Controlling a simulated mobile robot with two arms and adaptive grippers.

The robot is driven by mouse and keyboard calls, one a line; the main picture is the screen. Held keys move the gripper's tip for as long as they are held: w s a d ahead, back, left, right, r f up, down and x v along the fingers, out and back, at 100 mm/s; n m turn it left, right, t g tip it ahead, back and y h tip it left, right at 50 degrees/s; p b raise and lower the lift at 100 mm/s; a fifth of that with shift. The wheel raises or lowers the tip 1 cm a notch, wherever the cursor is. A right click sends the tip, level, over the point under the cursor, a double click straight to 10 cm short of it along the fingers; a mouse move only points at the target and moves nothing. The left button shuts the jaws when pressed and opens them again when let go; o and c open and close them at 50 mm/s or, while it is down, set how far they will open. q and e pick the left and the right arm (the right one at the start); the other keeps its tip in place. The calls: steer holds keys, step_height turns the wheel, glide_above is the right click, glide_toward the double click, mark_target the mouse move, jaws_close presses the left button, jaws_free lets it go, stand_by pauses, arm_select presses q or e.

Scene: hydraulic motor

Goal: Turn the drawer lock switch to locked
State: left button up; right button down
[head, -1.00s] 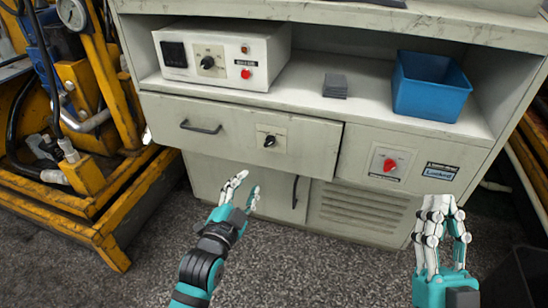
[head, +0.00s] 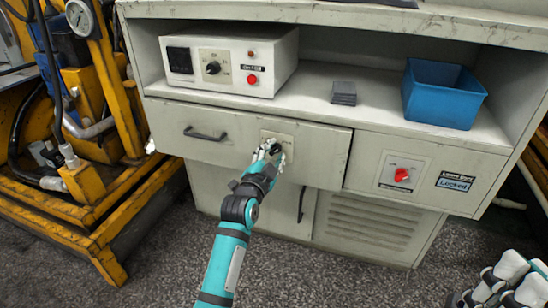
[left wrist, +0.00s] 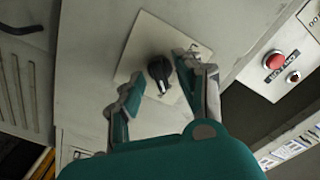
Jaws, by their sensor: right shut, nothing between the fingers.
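The drawer lock switch is a small black knob (left wrist: 160,70) on a cream plate (left wrist: 140,48) on the drawer front (head: 215,140). My left gripper (head: 270,152) is at this plate and hides most of the knob in the head view. In the left wrist view my left gripper (left wrist: 160,80) is open, with its fingers apart on either side of the knob. I cannot tell whether either finger touches it. My right gripper (head: 508,285) is shut and empty at the lower right, away from the cabinet.
A control box (head: 230,62), dark stacked plates (head: 344,93) and a blue bin (head: 442,95) stand on the shelf. The drawer has a black handle (head: 205,134). Yellow machinery (head: 75,200) stands at left.

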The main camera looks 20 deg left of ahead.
arm_select(q)
steer(key=shift+w, duration=0.35)
jaws_close()
